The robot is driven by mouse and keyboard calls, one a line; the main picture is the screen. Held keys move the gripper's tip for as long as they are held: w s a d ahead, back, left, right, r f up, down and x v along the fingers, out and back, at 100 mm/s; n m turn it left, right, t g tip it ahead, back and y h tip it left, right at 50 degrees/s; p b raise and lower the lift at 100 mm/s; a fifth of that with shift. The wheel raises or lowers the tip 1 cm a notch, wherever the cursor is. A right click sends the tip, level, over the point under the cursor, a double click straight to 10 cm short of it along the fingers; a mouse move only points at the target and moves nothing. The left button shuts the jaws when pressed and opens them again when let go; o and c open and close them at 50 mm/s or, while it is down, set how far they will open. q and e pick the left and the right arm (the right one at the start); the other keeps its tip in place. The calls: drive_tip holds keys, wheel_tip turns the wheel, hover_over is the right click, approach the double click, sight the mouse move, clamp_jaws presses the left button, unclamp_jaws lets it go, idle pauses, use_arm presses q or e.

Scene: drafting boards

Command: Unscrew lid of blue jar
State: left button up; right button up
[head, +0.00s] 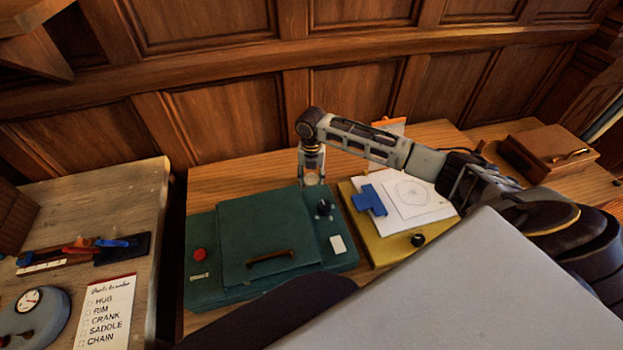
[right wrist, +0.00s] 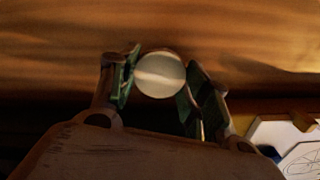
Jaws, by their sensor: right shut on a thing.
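My right gripper (head: 312,178) points down behind the teal box, near the back of the middle wooden table. In the right wrist view its two fingers stand on either side of a pale, round thing (right wrist: 160,75), and the gripper is shut on it. The thing looks like a smooth whitish disc or lid top seen from above. I see no blue jar body; anything under the disc is hidden. My left gripper is not in view.
The teal box (head: 265,225) with a handle, red button and dark knob stands just in front of the gripper. A yellow board (head: 370,240) with papers and a blue clip is to its right. A wooden case (head: 548,150) sits far right. Wood panelling rises behind.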

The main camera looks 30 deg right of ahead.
sight(312, 179)
drive_tip(key=shift+f, duration=0.65)
drive_tip(key=shift+f, duration=0.1)
drive_tip(key=o, duration=1.1)
drive_tip(key=shift+r, duration=6.1)
